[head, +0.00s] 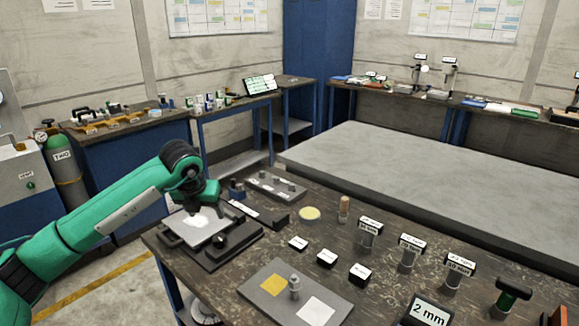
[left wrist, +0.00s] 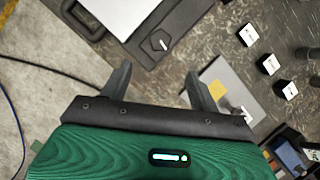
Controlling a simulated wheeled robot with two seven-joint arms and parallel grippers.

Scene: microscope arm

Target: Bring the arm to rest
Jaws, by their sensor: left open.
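My left arm (head: 105,213) is green with black joints and comes in from the lower left, bent at a raised black joint. Its left gripper (head: 196,208) points down near a dark device with a pale plate (head: 208,232) at the table's left corner. In the left wrist view, the two dark fingers of the left gripper (left wrist: 157,84) stand wide apart with nothing between them. The pale plate (left wrist: 116,12) shows beyond them. In the head view the fingertips are small and partly hard to make out. My right gripper is in neither view.
A grey board (head: 258,305) with yellow and white patches lies on the dark table. Side benches line the walls. Floor shows at the lower left.

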